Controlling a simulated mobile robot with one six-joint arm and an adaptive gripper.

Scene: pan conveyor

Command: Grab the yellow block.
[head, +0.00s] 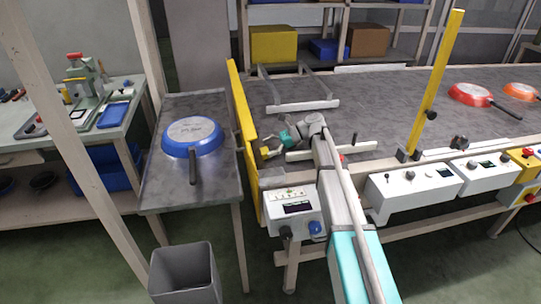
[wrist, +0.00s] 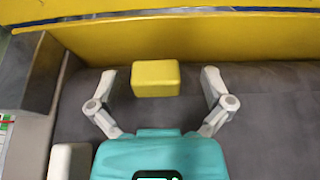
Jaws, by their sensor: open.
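The yellow block (wrist: 155,78) lies on the grey conveyor belt, close to the yellow barrier. In the head view it is a small yellow patch (head: 265,152), partly hidden by my gripper. My gripper (wrist: 159,80) is open, with one finger on each side of the block in the wrist view. There is a gap between the block and each finger. In the head view my gripper (head: 272,146) is low over the left end of the belt, pointing toward the barrier.
The yellow barrier (head: 243,125) closes the belt's left end. White rails (head: 305,105) stand on the belt near my arm. A blue pan (head: 192,136) sits on the side table to the left. A red pan (head: 468,94) and an orange pan lie far right on the belt.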

